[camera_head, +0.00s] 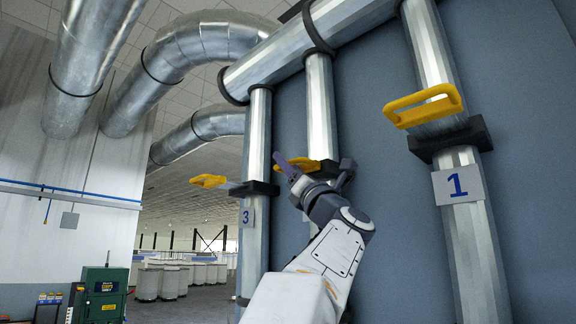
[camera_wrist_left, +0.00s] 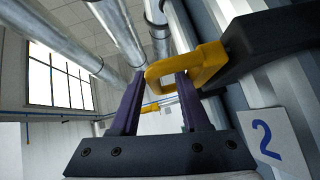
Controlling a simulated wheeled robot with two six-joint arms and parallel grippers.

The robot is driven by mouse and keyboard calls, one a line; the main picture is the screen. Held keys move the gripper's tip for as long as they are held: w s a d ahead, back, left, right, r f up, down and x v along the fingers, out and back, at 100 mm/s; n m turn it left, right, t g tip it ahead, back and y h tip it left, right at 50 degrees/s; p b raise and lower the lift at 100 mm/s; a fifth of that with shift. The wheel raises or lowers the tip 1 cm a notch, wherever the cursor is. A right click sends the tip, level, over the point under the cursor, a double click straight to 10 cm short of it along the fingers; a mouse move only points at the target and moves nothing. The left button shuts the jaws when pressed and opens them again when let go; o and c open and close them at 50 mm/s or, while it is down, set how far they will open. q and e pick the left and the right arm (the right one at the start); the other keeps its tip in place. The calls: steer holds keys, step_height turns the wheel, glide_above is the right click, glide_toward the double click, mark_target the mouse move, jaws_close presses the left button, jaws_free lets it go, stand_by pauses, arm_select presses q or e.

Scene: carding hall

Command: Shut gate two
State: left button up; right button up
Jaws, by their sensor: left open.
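Gate two's yellow handle (camera_head: 312,165) sticks out of a black collar on the middle vertical duct. In the left wrist view the yellow handle (camera_wrist_left: 205,66) is a loop beside the black collar (camera_wrist_left: 270,45), above the plate marked 2 (camera_wrist_left: 267,137). My left gripper (camera_head: 289,176) is at this handle. Its purple fingers (camera_wrist_left: 160,78) are open, with the handle's outer end between or just beyond their tips; contact cannot be told. My arm hides gate two's number plate in the head view. My right gripper is not in view.
Gate one's yellow handle (camera_head: 424,106) is on the right duct, above plate 1 (camera_head: 459,185). Gate three's handle (camera_head: 208,181) sticks out left from its duct, with plate 3 (camera_head: 246,216) below.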

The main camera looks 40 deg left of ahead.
arm_select(q)
steer(key=b+v, duration=0.8)
steer(key=v, duration=0.2)
steer(key=shift+d, duration=0.2)
steer(key=shift+f, duration=0.1)
